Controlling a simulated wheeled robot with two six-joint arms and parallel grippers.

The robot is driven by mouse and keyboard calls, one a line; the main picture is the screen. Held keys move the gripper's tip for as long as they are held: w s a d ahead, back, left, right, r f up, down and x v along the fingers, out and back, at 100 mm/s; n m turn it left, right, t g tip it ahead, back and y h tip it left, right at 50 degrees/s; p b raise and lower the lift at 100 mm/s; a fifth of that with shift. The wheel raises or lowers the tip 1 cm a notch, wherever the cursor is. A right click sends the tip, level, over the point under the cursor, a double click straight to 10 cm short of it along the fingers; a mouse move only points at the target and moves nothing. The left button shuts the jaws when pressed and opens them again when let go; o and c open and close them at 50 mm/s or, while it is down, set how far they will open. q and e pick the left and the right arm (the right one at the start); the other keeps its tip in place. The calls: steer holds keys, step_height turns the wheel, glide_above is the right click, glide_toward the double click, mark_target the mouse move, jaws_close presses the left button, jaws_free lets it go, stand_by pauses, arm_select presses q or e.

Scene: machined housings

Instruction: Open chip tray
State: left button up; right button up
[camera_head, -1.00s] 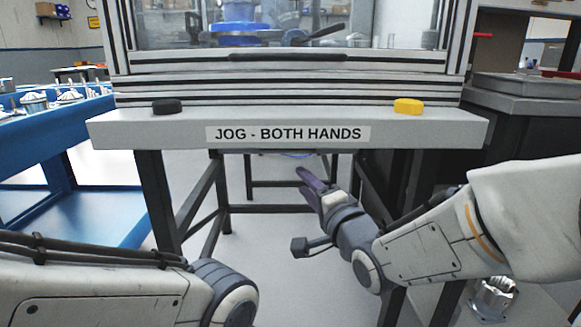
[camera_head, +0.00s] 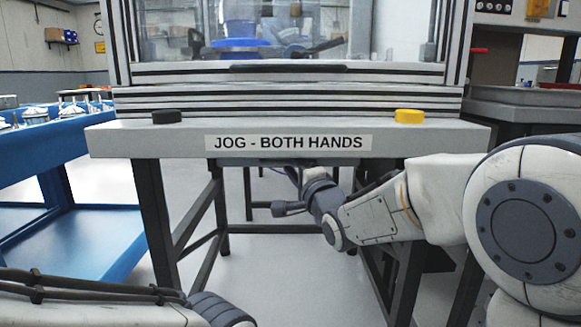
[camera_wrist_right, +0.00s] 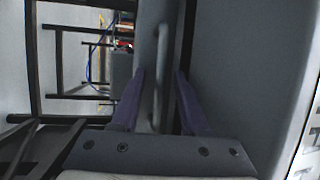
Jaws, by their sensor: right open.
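In the right wrist view a thin grey bar (camera_wrist_right: 161,75), which looks like the chip tray's handle, runs lengthwise between the two purple fingers of my right gripper (camera_wrist_right: 159,78). The fingers are apart, one on each side of it; I cannot tell whether either touches. A narrow grey face (camera_wrist_right: 146,40), likely the tray front, lies beside the bar. In the head view my right gripper reaches under the machine's front ledge (camera_head: 420,141), and its fingertips are hidden there. The tray is also hidden in that view. My left gripper is out of view; only part of that arm shows at lower left.
The ledge bears a black button (camera_head: 166,117), a yellow button (camera_head: 409,116) and a "JOG - BOTH HANDS" label (camera_head: 288,143). Dark frame legs (camera_head: 154,215) stand below it. A blue bench (camera_head: 85,225) is at left. Floor in front is clear.

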jaws_close()
stand_by(1.5)
